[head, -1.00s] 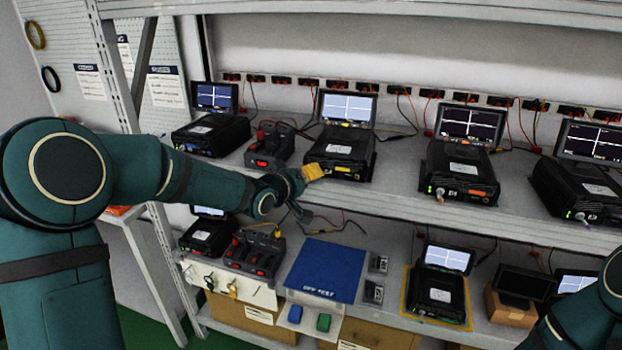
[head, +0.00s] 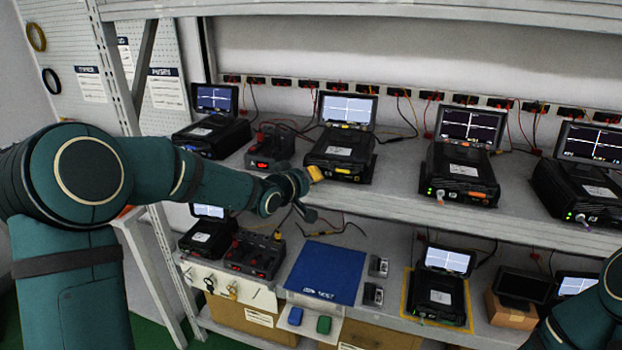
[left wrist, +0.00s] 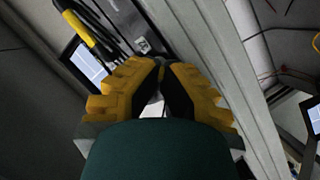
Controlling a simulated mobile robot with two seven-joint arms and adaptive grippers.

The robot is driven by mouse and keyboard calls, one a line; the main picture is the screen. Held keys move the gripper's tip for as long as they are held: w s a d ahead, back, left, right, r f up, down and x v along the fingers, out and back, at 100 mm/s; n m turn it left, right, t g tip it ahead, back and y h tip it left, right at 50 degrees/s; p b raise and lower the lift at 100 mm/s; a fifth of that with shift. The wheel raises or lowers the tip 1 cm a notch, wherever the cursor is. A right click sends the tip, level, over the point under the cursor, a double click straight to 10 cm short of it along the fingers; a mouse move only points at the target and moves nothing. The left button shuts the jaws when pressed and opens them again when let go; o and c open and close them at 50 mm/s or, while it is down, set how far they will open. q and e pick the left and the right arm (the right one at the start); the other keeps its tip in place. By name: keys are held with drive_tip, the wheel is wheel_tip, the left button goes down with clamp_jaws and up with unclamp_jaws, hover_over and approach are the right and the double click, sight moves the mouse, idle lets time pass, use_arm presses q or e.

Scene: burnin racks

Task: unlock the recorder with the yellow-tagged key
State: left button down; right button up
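A black recorder (head: 341,152) with a yellow label (head: 345,171) and a lit monitor stands on the upper shelf. My left gripper (head: 315,173) has its yellow fingertips at the recorder's front left corner; whether they touch it, I cannot tell. In the left wrist view, the left fingers (left wrist: 162,68) meet or nearly meet at their tips. I cannot make out a key between them. Small key-like items hang on the white panel below: a dark one (head: 209,284) and a yellowish one (head: 232,291). My right gripper is out of view.
Other recorders stand along the upper shelf, including an orange-labelled one (head: 460,172) and one at the left (head: 212,136). A red-switched unit (head: 270,147) is left of the gripper. Below lie a blue mat (head: 325,272) and another recorder (head: 437,296). The shelf edge (head: 400,205) runs under the gripper.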

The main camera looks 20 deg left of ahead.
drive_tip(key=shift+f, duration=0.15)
use_arm(q)
drive_tip(key=shift+d+r+m+y+p, duration=0.1)
drive_tip(key=shift+d+m+y+p, duration=0.1)
drive_tip(key=shift+m+y+p, duration=1.55)
drive_tip(key=shift+d+f+m+y+p, duration=0.15)
drive_tip(key=shift+m+y+p, duration=0.85)
drive_tip(key=shift+m, duration=1.3)
drive_tip(key=shift+d+r+m+y+p, duration=0.2)
drive_tip(key=shift+m+y+p, duration=1.2)
drive_tip(key=shift+m, duration=0.65)
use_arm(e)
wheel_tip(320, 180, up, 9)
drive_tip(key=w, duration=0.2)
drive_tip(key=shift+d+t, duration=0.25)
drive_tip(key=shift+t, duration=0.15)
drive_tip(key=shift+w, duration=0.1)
